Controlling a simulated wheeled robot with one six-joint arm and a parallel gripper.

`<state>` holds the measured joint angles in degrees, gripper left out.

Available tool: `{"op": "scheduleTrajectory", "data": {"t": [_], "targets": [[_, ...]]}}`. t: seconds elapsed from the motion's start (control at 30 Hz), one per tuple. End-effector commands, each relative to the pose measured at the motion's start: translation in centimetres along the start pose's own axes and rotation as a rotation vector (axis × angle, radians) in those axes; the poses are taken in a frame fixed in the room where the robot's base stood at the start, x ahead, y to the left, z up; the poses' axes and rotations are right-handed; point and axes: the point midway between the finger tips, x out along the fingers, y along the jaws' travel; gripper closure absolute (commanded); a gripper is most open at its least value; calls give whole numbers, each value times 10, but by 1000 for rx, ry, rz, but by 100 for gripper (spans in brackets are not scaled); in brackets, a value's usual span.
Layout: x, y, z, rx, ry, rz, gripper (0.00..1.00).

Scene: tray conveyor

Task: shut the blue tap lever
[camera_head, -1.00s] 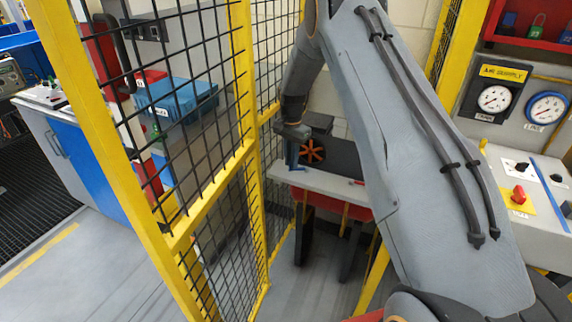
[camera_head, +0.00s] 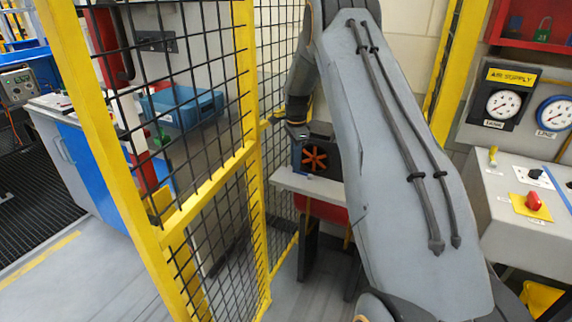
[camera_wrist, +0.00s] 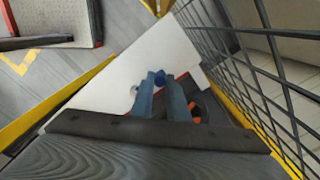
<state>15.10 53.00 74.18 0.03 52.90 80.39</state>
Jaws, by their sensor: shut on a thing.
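A small blue piece, the visible part of the blue tap lever (camera_wrist: 159,76), shows between the tips of my gripper (camera_wrist: 160,82) in the wrist view. The two grey-blue fingers are closed on it above a pale bench top. The rest of the lever and the tap body are hidden by the fingers. In the head view my gripper (camera_head: 297,140) is at the left end of the bench, beside the orange handwheel; its fingertips and the lever cannot be made out there.
An orange handwheel (camera_head: 314,158) on a dark housing is close right of my gripper. A yellow-framed mesh fence (camera_head: 248,110) stands close on the left. A gauge panel (camera_head: 505,100) and a console with a red knob (camera_head: 533,200) are at the right.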

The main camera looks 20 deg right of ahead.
Motion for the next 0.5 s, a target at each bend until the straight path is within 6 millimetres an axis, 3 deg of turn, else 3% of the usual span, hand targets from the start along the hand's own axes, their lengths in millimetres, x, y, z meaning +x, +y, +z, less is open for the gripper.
{"op": "scheduleTrajectory", "data": {"t": [0.33,0.37,0.4,0.47,0.5], "targets": [[-2,-2,-2,5,1,-6,100],[-2,-2,-2,5,1,-6,82],[-2,-2,-2,4,1,-6,76],[-1,-2,-1,4,1,-5,67],[-1,-1,-1,3,1,-4,67]]}}
